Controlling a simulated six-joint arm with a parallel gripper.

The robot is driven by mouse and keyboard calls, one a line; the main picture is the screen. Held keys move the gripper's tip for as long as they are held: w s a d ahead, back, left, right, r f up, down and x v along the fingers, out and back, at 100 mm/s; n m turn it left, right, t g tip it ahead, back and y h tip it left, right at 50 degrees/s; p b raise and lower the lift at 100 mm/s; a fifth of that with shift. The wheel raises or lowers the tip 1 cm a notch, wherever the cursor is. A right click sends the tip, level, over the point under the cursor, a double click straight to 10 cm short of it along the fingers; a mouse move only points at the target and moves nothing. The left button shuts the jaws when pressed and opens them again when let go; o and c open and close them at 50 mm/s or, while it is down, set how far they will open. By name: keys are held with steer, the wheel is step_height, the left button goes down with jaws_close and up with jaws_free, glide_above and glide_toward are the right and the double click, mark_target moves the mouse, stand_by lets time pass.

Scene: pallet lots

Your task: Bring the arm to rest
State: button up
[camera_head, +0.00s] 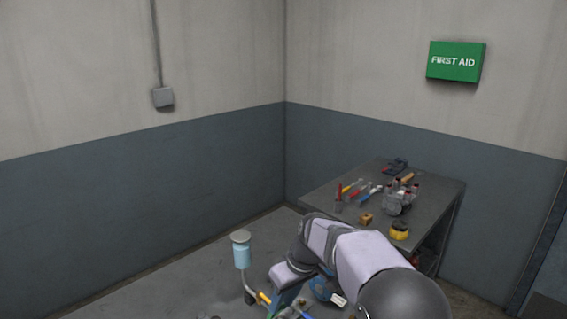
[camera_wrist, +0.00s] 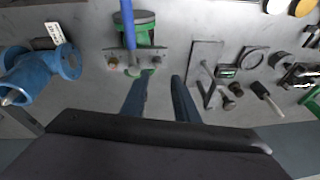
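My arm (camera_head: 350,248) reaches from the lower right of the head view toward the bottom centre, bent low. My gripper (camera_wrist: 162,77) shows two blue fingers in the wrist view. They are apart, with grey surface visible between them and nothing held. The fingers point at a grey surface with parts on it. A green part with a grey disc (camera_wrist: 143,18) and a blue rod (camera_wrist: 127,22) lie just beyond the fingertips. I cannot tell how high the fingertips are above the surface. In the head view my arm hides part of the scene beneath it.
A blue flanged fitting (camera_wrist: 40,70) lies left in the wrist view; a metal plate (camera_wrist: 204,58), ring (camera_wrist: 252,58) and several small tools lie right. In the head view, a tool-laden workbench (camera_head: 440,192) stands behind my arm. A light-blue canister (camera_head: 242,256) stands left.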

steer(key=s+d+f+m+h, duration=0.1)
steer(key=s+d+f+m, duration=0.1)
steer(key=s+d, duration=0.3)
steer(key=s+d+f+m+g+h+b, duration=0.1)
steer(key=s+d+f+m, duration=0.2)
steer(key=s, duration=0.9)
steer(key=s+d+f+m+h+b, duration=0.1)
steer(key=s+d+f+m, duration=0.1)
steer(key=s+d, duration=0.5)
steer(key=s+f, duration=0.1)
steer(key=s, duration=0.1)
steer(key=shift+s+f+g, duration=0.15)
steer(key=shift+s+g, duration=0.2)
steer(key=shift+g, duration=0.05)
steer(key=shift+o, duration=0.2)
